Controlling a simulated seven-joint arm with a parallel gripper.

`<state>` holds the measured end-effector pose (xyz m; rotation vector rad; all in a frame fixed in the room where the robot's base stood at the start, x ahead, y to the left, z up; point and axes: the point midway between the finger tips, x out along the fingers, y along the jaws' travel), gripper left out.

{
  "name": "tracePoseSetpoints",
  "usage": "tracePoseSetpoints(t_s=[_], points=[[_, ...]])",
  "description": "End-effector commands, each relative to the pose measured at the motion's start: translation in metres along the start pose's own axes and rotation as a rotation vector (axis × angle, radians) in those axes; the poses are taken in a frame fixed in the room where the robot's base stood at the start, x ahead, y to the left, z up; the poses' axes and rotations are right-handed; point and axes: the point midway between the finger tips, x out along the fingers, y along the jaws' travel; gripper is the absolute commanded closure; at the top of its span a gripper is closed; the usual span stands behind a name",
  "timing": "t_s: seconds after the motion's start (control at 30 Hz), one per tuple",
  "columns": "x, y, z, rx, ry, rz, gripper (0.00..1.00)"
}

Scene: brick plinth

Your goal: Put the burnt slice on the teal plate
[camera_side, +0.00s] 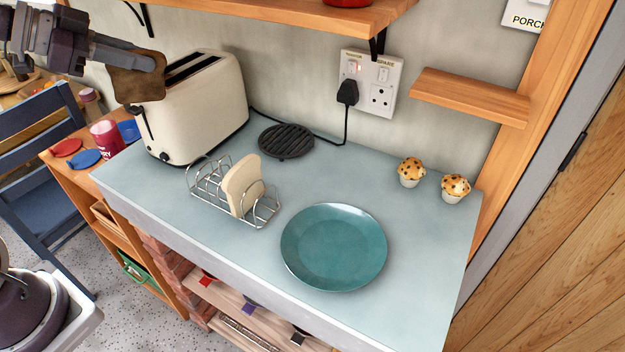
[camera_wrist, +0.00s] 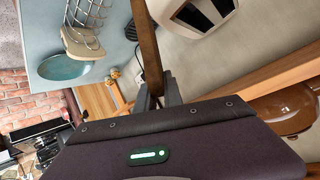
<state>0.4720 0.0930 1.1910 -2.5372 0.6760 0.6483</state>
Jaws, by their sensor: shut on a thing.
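The burnt slice (camera_side: 138,83) is dark brown. My gripper (camera_side: 150,64) is shut on it and holds it in the air in front of the toaster's upper left side. In the wrist view the slice (camera_wrist: 147,45) shows edge-on between the fingers (camera_wrist: 156,92). The teal plate (camera_side: 334,247) lies empty on the pale blue counter, right of the rack and well away from my gripper. It also shows in the wrist view (camera_wrist: 63,68).
A cream toaster (camera_side: 205,105) stands at the back left. A wire rack (camera_side: 212,186) holds a pale slice (camera_side: 243,187). A black trivet (camera_side: 286,141), two muffins (camera_side: 411,171) and a small wall shelf (camera_side: 470,97) are nearby. The counter right of the plate is clear.

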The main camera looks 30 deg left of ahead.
Motion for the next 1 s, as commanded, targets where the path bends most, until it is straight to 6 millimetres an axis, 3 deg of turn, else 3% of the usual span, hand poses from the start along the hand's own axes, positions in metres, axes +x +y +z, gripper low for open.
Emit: tracePoseSetpoints(t_s=[0.07,0.2,0.4,0.6,1.0], points=[[0.038,0.023,-0.023,0.160,-0.013,0.094,1.00],[0.101,0.069,-0.038,0.399,-0.066,0.139,1.00],[0.156,0.132,-0.058,0.658,-0.101,0.159,1.00],[0.183,0.182,-0.072,0.830,-0.106,0.162,1.00],[0.205,0.260,-0.090,1.044,-0.079,0.171,1.00]])
